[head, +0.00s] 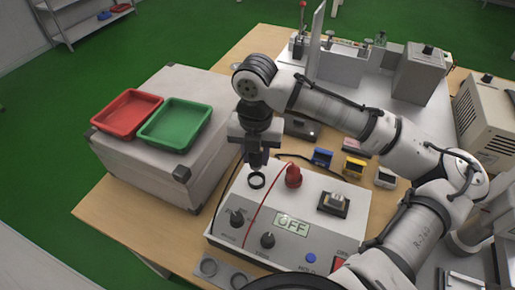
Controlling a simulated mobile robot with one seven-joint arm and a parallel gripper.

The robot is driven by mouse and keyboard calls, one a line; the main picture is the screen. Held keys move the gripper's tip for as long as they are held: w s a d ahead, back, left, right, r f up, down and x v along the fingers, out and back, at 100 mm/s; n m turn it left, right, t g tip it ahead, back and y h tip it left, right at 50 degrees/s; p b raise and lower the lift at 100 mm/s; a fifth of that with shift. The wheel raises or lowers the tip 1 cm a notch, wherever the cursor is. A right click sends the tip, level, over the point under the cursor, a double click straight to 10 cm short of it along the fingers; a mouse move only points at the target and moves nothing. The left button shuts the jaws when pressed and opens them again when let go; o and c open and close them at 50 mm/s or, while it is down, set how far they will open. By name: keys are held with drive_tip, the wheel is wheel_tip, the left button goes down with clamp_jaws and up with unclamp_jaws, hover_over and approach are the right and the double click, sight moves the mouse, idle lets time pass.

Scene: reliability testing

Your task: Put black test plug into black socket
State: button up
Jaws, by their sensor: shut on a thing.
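My gripper (257,163) points down above the back left of the white test box (340,230). It is shut on a dark thing between its fingers, which looks like the black test plug; the fingers hide most of it. A small gap shows between fingertips and ring in this view, but the exact height and alignment cannot be told.
A red plug (293,176) with a red wire stands right of the black socket. The box has knobs (267,240), a switch (334,204) and an OFF display (291,225). Red (127,113) and green (175,124) trays sit on a case at left. Small coloured blocks (322,157) lie behind.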

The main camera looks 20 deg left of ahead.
sight(256, 168)
drive_tip(key=shift+f+b, duration=2.15)
drive_tip(key=shift+f, duration=0.45)
drive_tip(key=shift+r+p, duration=0.1)
drive_tip(key=shift+p, duration=0.4)
drive_tip(key=shift+f+b, duration=0.45)
drive_tip(key=shift+f, duration=0.25)
drive_tip(key=o, duration=0.7)
drive_tip(key=shift+r, duration=0.15)
wheel_tip(256, 168, up, 11)
drive_tip(key=p, duration=1)
drive_tip(key=shift+d, duration=0.1)
